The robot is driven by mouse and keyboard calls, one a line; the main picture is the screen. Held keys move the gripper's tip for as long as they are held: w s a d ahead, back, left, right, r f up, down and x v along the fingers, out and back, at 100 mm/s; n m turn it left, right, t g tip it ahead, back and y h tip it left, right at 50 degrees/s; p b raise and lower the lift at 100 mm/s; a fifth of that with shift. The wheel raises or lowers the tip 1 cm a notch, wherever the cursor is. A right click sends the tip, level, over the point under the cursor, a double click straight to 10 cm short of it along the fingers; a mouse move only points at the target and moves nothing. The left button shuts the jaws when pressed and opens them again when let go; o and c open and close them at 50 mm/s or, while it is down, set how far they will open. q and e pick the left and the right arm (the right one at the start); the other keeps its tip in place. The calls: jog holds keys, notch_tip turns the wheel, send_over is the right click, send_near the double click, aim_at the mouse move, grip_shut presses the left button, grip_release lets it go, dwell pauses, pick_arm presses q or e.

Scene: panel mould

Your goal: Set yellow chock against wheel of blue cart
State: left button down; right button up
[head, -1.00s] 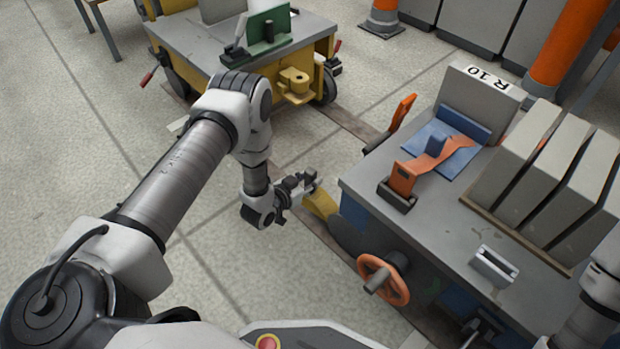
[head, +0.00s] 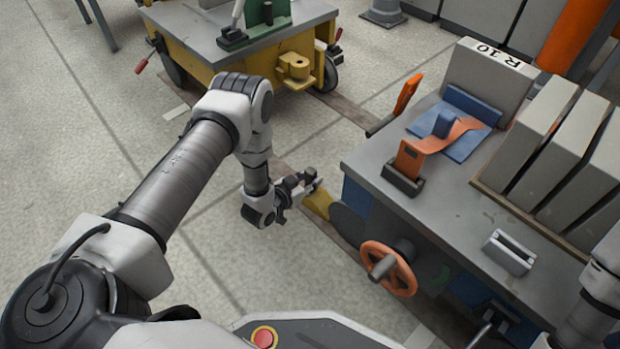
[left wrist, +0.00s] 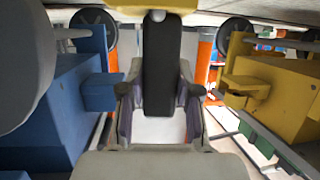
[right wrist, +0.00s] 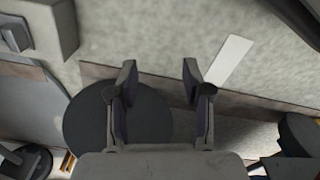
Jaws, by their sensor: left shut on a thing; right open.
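The blue cart (head: 357,197) with a grey top stands at the right in the head view. Its dark wheel (head: 350,224) shows at the near left corner, low by the floor. My left gripper (head: 309,185) is shut on the yellow chock (head: 318,204), low beside that wheel. The chock is on the wheel's left side; I cannot tell whether they touch. In the left wrist view a dark bar (left wrist: 160,70) lies between the left fingers, with the chock's yellow (left wrist: 150,4) at the top edge. My right gripper (right wrist: 160,80) is open and empty, above a dark disc.
A yellow cart (head: 297,70) stands at the back left, with clear floor (head: 240,260) between. An orange handwheel (head: 389,268) juts from the blue cart's near side. An orange lever (head: 407,95) rises at its far left edge. Grey panels (head: 545,135) stand on its top.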

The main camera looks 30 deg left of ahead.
pick_arm(q)
jog(key=shift+f, duration=0.45)
jog(key=c, duration=0.7)
grip_release()
jog(key=v, duration=1.2)
